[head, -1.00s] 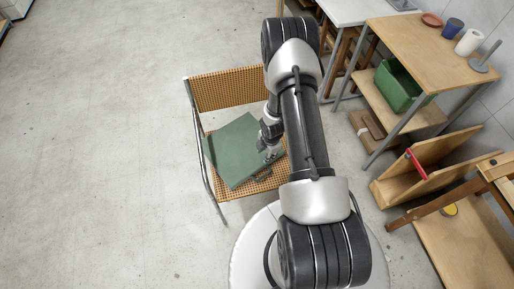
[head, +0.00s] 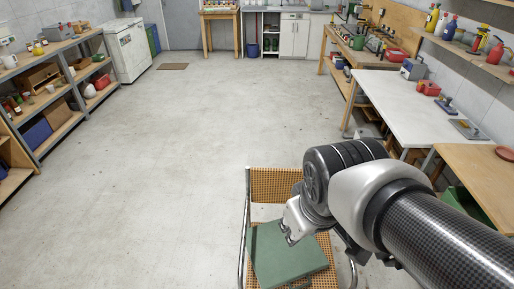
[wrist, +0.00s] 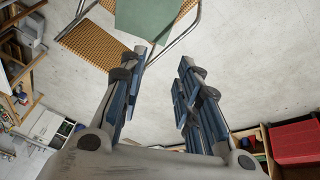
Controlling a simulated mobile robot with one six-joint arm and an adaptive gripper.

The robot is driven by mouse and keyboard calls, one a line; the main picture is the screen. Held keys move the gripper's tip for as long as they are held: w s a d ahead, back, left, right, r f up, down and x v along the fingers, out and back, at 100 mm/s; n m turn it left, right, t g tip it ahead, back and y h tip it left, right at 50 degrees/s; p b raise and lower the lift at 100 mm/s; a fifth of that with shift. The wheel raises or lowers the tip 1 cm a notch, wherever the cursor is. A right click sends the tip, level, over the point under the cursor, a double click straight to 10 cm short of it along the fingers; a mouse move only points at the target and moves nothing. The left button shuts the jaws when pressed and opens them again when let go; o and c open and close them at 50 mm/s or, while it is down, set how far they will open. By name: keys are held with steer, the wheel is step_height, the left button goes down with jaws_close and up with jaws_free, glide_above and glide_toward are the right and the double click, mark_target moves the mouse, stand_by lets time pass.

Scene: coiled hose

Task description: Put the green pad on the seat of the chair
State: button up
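The green pad (head: 287,256) lies on the woven cane seat (head: 322,282) of the chair, turned slightly, with its left side close to the chair's metal frame. The chair's cane backrest (head: 276,186) stands at the far side. My gripper (head: 290,240) appears over the pad's far part in the head view. In the wrist view my gripper (wrist: 160,62) has its fingers well apart with nothing between them. The pad (wrist: 148,16) shows beyond the fingertips there, partly cut off at the top, apart from them. My arm hides the right part of the chair.
A white table (head: 410,105) and a wooden table (head: 480,170) stand at right. Shelves (head: 50,95) line the left wall. The floor (head: 180,150) left of and beyond the chair is clear. In the wrist view a red box (wrist: 296,142) is at lower right.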

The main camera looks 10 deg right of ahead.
steer(key=s+a+r+m, duration=0.1)
steer(key=s+a+m, duration=0.1)
steer(key=s, duration=0.4)
steer(key=shift+a+r+y, duration=0.2)
steer(key=shift+a+y, duration=0.05)
steer(key=shift+y, duration=0.15)
stand_by(0.8)
